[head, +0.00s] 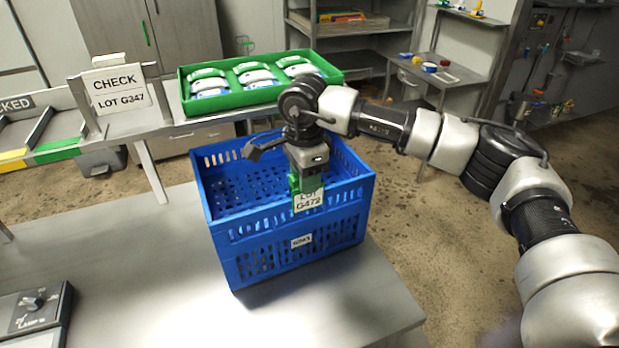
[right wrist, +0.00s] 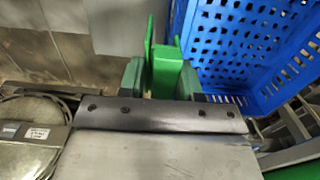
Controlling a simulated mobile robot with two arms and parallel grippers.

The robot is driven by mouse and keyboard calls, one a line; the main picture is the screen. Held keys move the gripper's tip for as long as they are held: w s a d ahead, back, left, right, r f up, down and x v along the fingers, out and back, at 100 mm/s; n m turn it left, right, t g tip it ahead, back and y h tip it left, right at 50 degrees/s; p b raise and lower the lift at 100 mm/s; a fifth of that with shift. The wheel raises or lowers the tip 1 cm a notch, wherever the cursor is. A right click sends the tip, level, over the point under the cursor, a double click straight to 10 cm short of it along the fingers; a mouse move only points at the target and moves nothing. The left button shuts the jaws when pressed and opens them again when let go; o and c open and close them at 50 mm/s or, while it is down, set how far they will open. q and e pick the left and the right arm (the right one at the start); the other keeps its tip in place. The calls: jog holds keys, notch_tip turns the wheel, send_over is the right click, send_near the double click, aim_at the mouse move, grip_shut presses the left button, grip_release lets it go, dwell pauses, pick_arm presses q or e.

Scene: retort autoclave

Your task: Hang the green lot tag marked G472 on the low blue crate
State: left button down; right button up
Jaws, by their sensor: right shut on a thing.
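The blue crate (head: 300,250) stands upright on the grey metal table, with perforated walls and a small white label on its near wall. It fills the upper right of the right wrist view (right wrist: 240,40). My right gripper (head: 296,178) is shut on the green lot tag (head: 309,199), which reads "LOT G472". The tag hangs upright in front of the crate's near rim in the head view; I cannot tell whether it touches the rim. In the right wrist view the green tag part (right wrist: 165,72) sits between the fingers, left of the crate. My left gripper is not in view.
A green tray (head: 250,105) with several white packs stands on a metal shelf behind the crate. A white "CHECK LOT G347" sign (head: 117,90) is at its left. A control box (head: 35,308) is at the front left. The table left of the crate is clear.

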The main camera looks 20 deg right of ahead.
jog(key=shift+w+a+f+b, duration=0.1)
jog(key=shift+w+f, duration=0.25)
jog(key=shift+w, duration=0.25)
jog(key=shift+w+a+f+b, duration=0.15)
jog(key=shift+w+f, duration=0.2)
jog(key=shift+w, duration=0.2)
jog(key=shift+w+d+f+b, duration=0.1)
jog(key=shift+w+f, duration=0.25)
jog(key=shift+w, duration=0.25)
jog(key=shift+f+b, duration=0.45)
jog(key=shift+b, duration=0.05)
jog(key=shift+b, duration=0.35)
jog(key=shift+f+b, duration=1.25)
jog(key=shift+f, duration=0.3)
jog(key=o, duration=0.7)
jog(key=shift+r, duration=0.1)
